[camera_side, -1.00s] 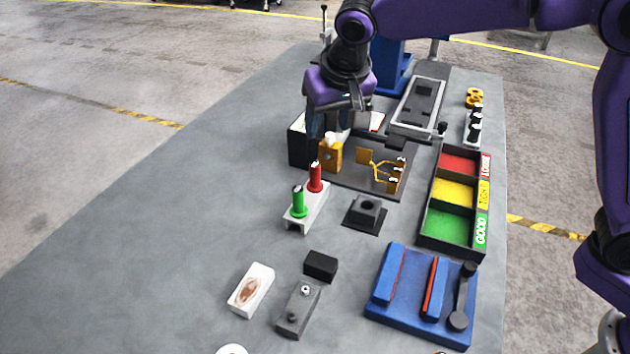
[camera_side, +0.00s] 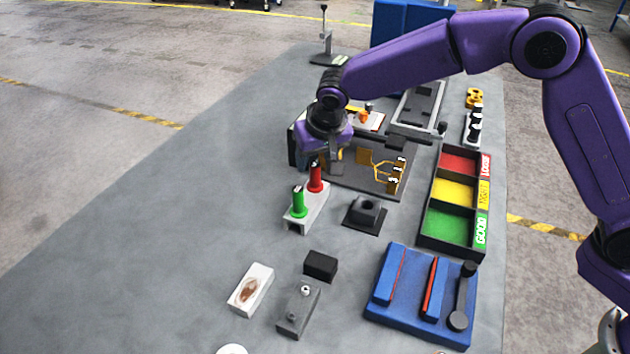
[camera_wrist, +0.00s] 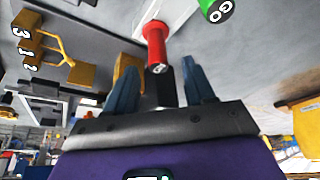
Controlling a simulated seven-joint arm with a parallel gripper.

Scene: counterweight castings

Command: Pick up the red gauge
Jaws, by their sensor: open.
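The red gauge (camera_side: 316,178) stands upright in a light grey holder (camera_side: 309,216), behind a green gauge (camera_side: 298,203). My gripper (camera_side: 325,160) is just above and behind the red gauge in the side view. In the wrist view, the red gauge (camera_wrist: 156,45) shows between and beyond the two blue fingers of my gripper (camera_wrist: 157,80). The fingers are apart, with nothing held between them. Whether a finger touches the gauge cannot be told. The green gauge (camera_wrist: 215,10) is partly cut off at the top of the wrist view.
A dark plate with yellow fittings (camera_side: 375,170) lies right of my gripper. A dark pedestal block (camera_side: 367,211) stands right of the holder. A tray with red, yellow and green compartments (camera_side: 428,225) is farther right. The table left of the holder is clear.

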